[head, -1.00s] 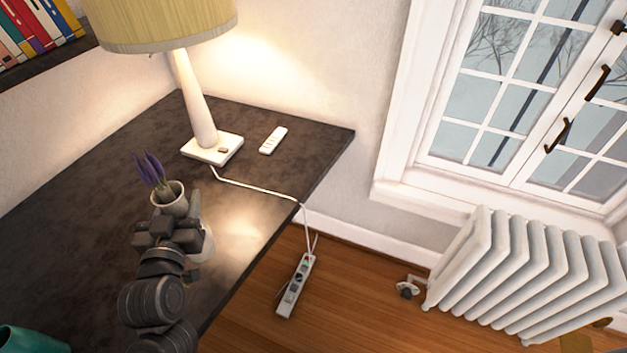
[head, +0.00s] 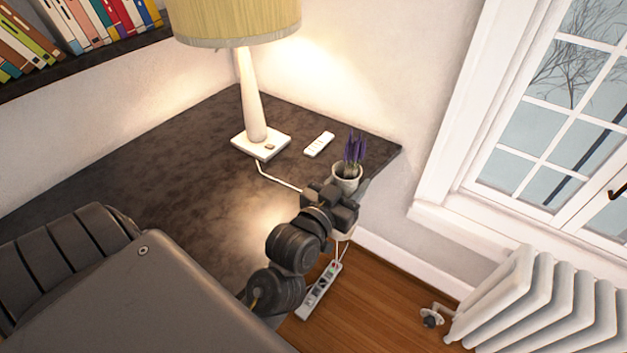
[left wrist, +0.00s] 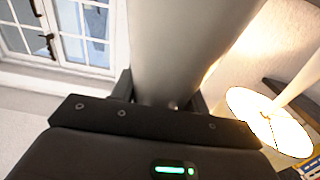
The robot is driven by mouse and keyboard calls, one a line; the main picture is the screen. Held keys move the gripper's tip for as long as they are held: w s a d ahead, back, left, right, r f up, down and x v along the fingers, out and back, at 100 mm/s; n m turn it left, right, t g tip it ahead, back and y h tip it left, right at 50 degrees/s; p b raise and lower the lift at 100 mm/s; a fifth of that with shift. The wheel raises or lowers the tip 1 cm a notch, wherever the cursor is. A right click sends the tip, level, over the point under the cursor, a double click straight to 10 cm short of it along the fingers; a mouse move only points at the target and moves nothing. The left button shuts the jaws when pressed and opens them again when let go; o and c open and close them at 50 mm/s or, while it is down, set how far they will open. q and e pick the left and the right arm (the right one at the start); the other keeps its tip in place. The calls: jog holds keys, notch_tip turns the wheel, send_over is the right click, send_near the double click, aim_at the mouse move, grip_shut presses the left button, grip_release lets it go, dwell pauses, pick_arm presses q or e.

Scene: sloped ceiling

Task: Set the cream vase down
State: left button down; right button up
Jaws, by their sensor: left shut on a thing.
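The cream vase (head: 346,180) holds purple flowers and is upright in the head view, near the right edge of the dark table (head: 190,150). My left gripper (head: 340,200) is shut on the vase's body and hides much of it. In the left wrist view the vase (left wrist: 185,45) fills the space between the fingers of the left gripper (left wrist: 165,100). The vase's base is mostly hidden, and I cannot tell its height relative to the tabletop. My right gripper is not in view.
A lamp (head: 254,105) with a yellow shade stands at the back of the table, with a white remote (head: 319,144) beside it. A power strip (head: 319,290) lies on the floor by a white radiator (head: 540,305). The table's middle looks clear.

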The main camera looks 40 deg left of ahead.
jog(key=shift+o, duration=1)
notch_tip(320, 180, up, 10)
jog(key=p, duration=0.9)
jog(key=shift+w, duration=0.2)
pick_arm(q)
jog(key=w+a+r+n+g+y+p, duration=0.1)
jog(key=a+r+n+y+p, duration=0.2)
jog(key=a, duration=0.4)
jog(key=w+a+r+n+y+p, duration=0.1)
jog(key=w+a+r+y+p, duration=0.1)
jog(key=a+y+p, duration=0.3)
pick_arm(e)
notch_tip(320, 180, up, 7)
pick_arm(q)
jog(key=w+a+f+h+b, duration=0.1)
jog(key=w+a+f+b, duration=0.8)
jog(key=f+b, duration=0.5)
jog(key=a+b, duration=0.2)
jog(key=b, duration=0.2)
jog(key=shift+w+n+g, duration=0.3)
jog(key=shift+w, duration=0.1)
jog(key=c, duration=0.7)
grip_release()
jog(key=shift+d+f, duration=0.1)
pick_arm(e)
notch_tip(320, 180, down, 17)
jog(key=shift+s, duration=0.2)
